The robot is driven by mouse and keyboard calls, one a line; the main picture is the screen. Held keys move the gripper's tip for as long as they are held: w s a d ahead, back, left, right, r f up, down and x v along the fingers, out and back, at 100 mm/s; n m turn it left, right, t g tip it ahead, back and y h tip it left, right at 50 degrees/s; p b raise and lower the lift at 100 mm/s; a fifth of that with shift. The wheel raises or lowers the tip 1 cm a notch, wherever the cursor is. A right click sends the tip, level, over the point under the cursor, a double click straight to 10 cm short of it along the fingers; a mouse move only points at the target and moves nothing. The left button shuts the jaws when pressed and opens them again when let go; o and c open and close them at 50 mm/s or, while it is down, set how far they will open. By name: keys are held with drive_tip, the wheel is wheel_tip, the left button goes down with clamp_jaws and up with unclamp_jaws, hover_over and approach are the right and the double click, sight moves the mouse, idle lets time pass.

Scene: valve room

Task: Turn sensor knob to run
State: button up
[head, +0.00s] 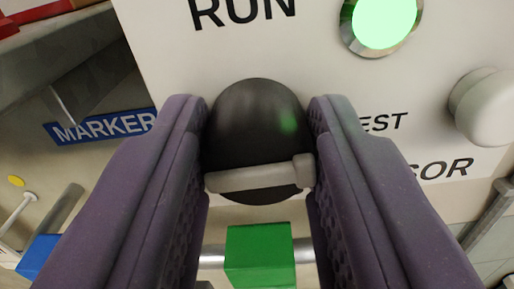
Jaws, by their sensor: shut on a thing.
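The sensor knob (254,130) is a round black knob with a pale grey pointer bar (258,176) across its lower part. It sits on a white panel (180,62), below the label RUN (243,12). To its right are the partly covered labels ending in EST (384,123) and SOR (442,169). The bar lies nearly level in the picture, with its thicker end at the right. My gripper (258,150) has its two purple fingers on either side of the knob, shut on it. The fingers hide parts of the panel and its lettering.
A lit green lamp (383,22) is at the upper right, with a white round knob (485,106) at the right edge. A green block (259,256) on a metal bar is below. A blue MARKER sign (100,126) and a blue block (40,255) are at the left.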

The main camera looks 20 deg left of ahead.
drive_tip(key=n+b, duration=0.2)
drive_tip(key=n, duration=0.1)
drive_tip(key=shift+f+n+b, duration=0.15)
drive_tip(key=shift+n+b, duration=0.2)
drive_tip(key=shift+n, duration=0.05)
drive_tip(key=n+b, duration=0.2)
drive_tip(key=n, duration=0.2)
drive_tip(key=shift+a+n+b, duration=0.1)
drive_tip(key=shift+n+b, duration=0.2)
drive_tip(key=shift+b, duration=0.05)
drive_tip(key=n+b, duration=0.2)
drive_tip(key=n, duration=0.2)
drive_tip(key=shift+n+b, duration=0.9)
drive_tip(key=shift+n, duration=1.5)
drive_tip(key=o, duration=1)
drive_tip(key=shift+o, duration=0.2)
drive_tip(key=shift+s, duration=0.15)
